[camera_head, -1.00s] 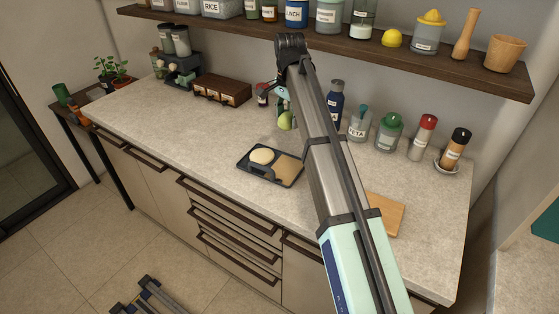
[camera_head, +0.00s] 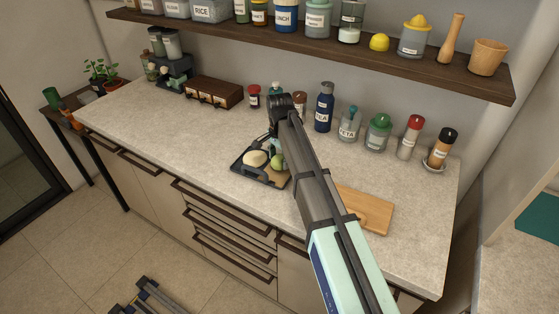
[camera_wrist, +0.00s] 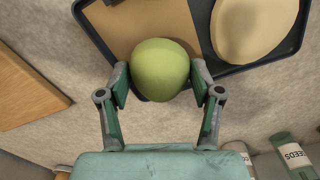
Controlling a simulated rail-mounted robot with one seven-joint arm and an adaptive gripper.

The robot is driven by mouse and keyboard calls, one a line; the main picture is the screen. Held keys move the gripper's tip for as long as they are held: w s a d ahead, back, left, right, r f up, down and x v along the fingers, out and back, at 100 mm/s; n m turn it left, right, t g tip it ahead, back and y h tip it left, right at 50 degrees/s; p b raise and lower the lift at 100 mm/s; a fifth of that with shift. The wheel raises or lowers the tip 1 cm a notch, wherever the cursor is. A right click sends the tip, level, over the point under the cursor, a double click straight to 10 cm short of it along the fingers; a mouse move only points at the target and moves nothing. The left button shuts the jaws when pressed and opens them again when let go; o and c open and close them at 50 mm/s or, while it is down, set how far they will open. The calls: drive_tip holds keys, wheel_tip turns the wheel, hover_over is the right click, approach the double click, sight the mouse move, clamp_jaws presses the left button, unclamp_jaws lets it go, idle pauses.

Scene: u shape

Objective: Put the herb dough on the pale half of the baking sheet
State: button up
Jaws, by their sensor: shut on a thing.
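The herb dough is a green rounded lump (camera_wrist: 160,69), held between the two fingertips of my gripper (camera_wrist: 160,77) in the wrist view. In the head view the dough (camera_head: 278,162) shows just below my gripper (camera_head: 277,150), over the right part of the baking sheet. The baking sheet (camera_head: 260,182) is a dark tray on the counter. In the wrist view its tan, paler half (camera_wrist: 125,28) lies behind and partly under the green dough. A cream dough lump (camera_wrist: 252,28) sits on the darker half. Whether the green dough touches the sheet is unclear.
A wooden board (camera_head: 367,210) lies on the counter right of the sheet, partly behind my arm. Jars and bottles, including a blue one (camera_head: 324,107), line the wall. A wooden box (camera_head: 213,92) stands at the back left. The counter left of the sheet is clear.

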sight(279, 161)
drive_tip(key=shift+f, duration=0.65)
drive_tip(key=shift+f, duration=0.2)
drive_tip(key=o, duration=1.2)
wheel_tip(279, 161, up, 12)
drive_tip(key=b, duration=0.2)
drive_tip(key=shift+r+b, duration=0.2)
drive_tip(key=shift+b, duration=0.1)
